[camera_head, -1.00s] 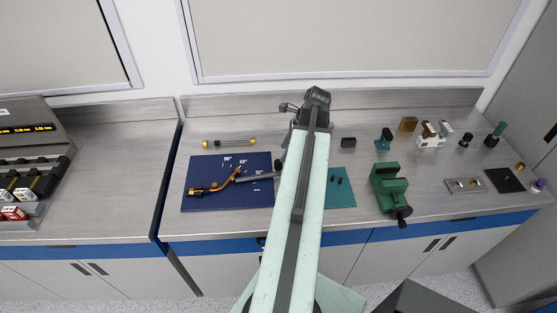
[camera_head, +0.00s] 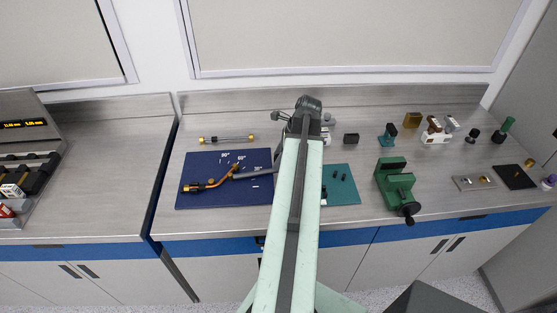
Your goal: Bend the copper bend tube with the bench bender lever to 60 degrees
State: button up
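The bench bender is a dark blue plate (camera_head: 205,170) on the left part of the steel bench, with angle marks reading 90, 60 and 30. The copper bend tube (camera_head: 215,184) lies on it, with a brass fitting at its left end and a bend near the plate's middle. The grey lever (camera_head: 252,173) runs right from the bend, and its outer end is hidden behind my arm. My gripper (camera_head: 281,117) seems to be the small dark part beside the arm's far end; its fingers cannot be made out.
A glass-like rod with brass ends (camera_head: 227,139) lies behind the plate. A teal mat (camera_head: 346,190) with small dark pieces is right of my arm, then a green vise (camera_head: 395,183). Several small fixtures stand at the back right. A gap (camera_head: 165,180) splits the bench at left.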

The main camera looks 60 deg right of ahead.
grip_shut()
dwell(1.3)
